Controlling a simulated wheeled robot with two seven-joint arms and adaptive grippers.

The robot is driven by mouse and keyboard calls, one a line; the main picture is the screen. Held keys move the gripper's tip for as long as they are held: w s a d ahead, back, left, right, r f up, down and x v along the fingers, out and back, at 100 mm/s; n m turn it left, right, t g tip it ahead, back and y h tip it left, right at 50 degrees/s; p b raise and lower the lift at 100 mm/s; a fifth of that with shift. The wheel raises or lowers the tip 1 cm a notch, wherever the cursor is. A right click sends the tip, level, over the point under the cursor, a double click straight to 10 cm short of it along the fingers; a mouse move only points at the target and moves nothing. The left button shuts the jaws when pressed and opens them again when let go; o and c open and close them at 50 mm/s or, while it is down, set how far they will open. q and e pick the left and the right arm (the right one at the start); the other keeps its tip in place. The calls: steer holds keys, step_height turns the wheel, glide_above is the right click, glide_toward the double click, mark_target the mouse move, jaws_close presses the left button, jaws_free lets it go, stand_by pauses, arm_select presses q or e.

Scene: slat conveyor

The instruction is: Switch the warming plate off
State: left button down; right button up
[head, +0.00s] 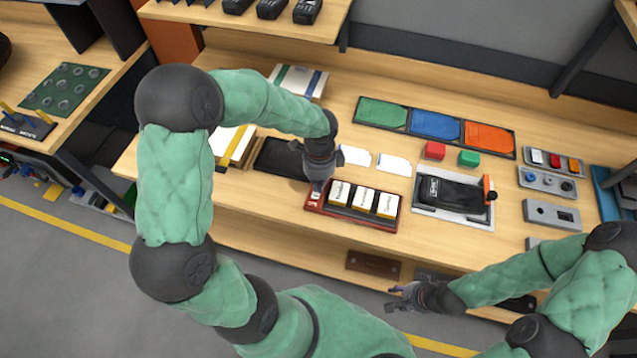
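A dark red unit (382,225) near the front edge of the bench carries a dark tray with three white-topped blocks and has a small light-marked control (315,197) at its left end. I take this unit for the warming plate, but its label is too small to read. My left gripper (317,187) points down at that left end, its tips close together, just above or touching the control; I cannot tell which. They partly cover the control, and its on or off position is not readable. My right gripper (391,300) is open and empty, in front of the bench.
A black pad (272,157) lies left of the unit, and white cards (393,165) lie behind it. A black device with an orange lever (450,194) stands to the right. Grey switch panels (547,182) sit further right. Red and green blocks (434,150) are behind.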

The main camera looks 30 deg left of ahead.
arm_select(q)
steer(key=shift+s, duration=0.25)
steer(key=shift+s+d+r, duration=0.15)
steer(key=shift+s, duration=0.45)
steer(key=shift+r+p, duration=0.1)
steer(key=shift+p, duration=0.25)
steer(key=r+p, duration=0.2)
steer(key=r, duration=0.1)
steer(key=r+p, duration=0.1)
steer(key=p, duration=0.1)
steer(key=shift+w+r, duration=0.25)
steer(key=shift+w, duration=0.15)
step_height(320, 180, up, 9)
steer(key=w, duration=0.1)
steer(key=shift+w+a+p, duration=0.25)
steer(key=shift+w+p, duration=0.05)
steer(key=shift+p, duration=0.1)
